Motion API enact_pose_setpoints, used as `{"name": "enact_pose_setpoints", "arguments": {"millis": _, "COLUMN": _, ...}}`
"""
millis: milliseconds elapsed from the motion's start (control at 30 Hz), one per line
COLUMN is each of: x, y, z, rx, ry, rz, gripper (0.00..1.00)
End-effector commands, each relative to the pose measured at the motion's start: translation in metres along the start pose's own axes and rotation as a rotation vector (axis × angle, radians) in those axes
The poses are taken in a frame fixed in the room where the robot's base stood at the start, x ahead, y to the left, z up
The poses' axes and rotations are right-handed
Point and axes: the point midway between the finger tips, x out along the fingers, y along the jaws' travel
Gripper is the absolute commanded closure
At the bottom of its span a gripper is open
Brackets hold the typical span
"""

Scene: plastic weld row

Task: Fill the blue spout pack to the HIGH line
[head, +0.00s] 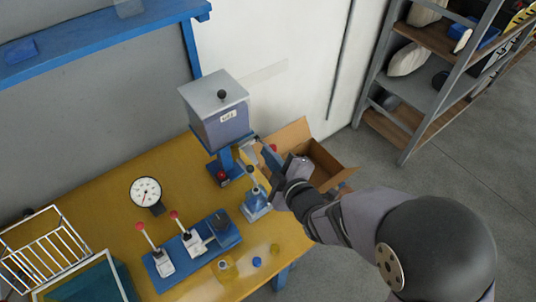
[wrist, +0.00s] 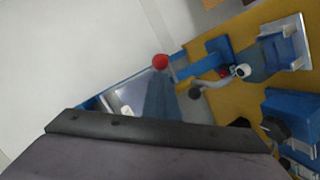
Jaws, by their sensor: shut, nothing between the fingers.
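A hopper (head: 217,110) with a grey lid and a white label stands on a blue stand at the back of the yellow bench. A red ball knob (head: 273,147) sticks out at its right side; the wrist view shows a red ball (wrist: 160,61) just beyond my fingers. My gripper (head: 268,157) is shut and empty, close beside this knob; I cannot tell whether they touch. I cannot clearly pick out the blue spout pack or its HIGH line. A small blue cap (head: 257,262) lies at the front of the bench.
A blue lever press (head: 256,203) stands near my forearm.

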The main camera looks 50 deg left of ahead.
Motion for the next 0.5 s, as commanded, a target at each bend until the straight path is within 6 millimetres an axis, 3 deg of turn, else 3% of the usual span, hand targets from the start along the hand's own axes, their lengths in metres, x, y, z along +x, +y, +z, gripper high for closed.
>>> {"name": "enact_pose_setpoints", "arguments": {"millis": 500, "x": 0.003, "y": -0.030, "z": 0.021, "rx": 0.042, "ry": 0.118, "rz": 0.167, "gripper": 1.00}}
